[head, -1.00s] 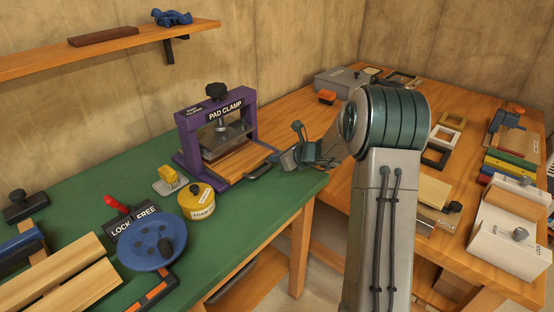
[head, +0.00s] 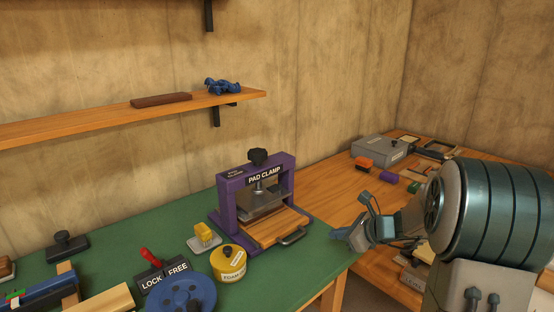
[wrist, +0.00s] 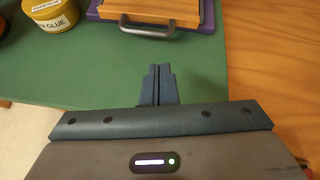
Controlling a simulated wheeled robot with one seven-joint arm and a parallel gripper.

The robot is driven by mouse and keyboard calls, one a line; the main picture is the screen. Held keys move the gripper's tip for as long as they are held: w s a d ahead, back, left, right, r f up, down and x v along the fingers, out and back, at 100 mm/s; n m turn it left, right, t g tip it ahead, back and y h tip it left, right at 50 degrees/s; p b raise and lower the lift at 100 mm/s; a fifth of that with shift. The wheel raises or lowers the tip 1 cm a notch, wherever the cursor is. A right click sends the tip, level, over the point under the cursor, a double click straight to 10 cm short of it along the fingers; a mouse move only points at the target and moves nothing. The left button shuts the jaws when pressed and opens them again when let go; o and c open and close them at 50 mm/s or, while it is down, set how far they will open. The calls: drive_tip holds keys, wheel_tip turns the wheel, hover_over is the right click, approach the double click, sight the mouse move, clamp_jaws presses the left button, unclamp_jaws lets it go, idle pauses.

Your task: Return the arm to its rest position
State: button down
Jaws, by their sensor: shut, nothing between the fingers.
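My gripper (head: 350,237) is over the right end of the green bench top (head: 318,243), just right of the purple pad clamp. In the wrist view my gripper's fingers (wrist: 157,72) are together with nothing between them. The pad clamp (head: 228,208) stands upright with its wooden board and grey handle (head: 291,236) facing front. The handle also shows in the wrist view (wrist: 147,30), ahead of the fingertips and apart from them. My arm fills the lower right of the head view.
A yellow foam glue tin (head: 229,266), a yellow block on a pale base (head: 204,236) and a blue wheel (head: 178,296) by a LOCK/FREE plate stand left of the clamp. A wooden table (head: 322,195) with a grey box (head: 378,150) lies behind. A shelf (head: 60,128) hangs on the wall.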

drive_tip(key=s+a+r+n+g+h+p, duration=0.1)
drive_tip(key=s+a+r+n+g+p, duration=0.15)
drive_tip(key=s+n, duration=0.4)
drive_tip(key=s+a+r+n+g+h+p, duration=0.1)
drive_tip(key=s+a+r+n, duration=0.3)
drive_tip(key=s, duration=0.3)
drive_tip(key=s+a+r+n+g+h+p, duration=0.2)
drive_tip(key=s+a+n, duration=0.1)
drive_tip(key=s+n, duration=0.4)
drive_tip(key=s+d+r+n+h+p, duration=0.2)
drive_tip(key=s+n+h, duration=0.1)
drive_tip(key=s+n, duration=0.4)
drive_tip(key=shift+s+d+r+n, duration=0.2)
drive_tip(key=shift+d+n, duration=0.2)
drive_tip(key=shift+n, duration=0.25)
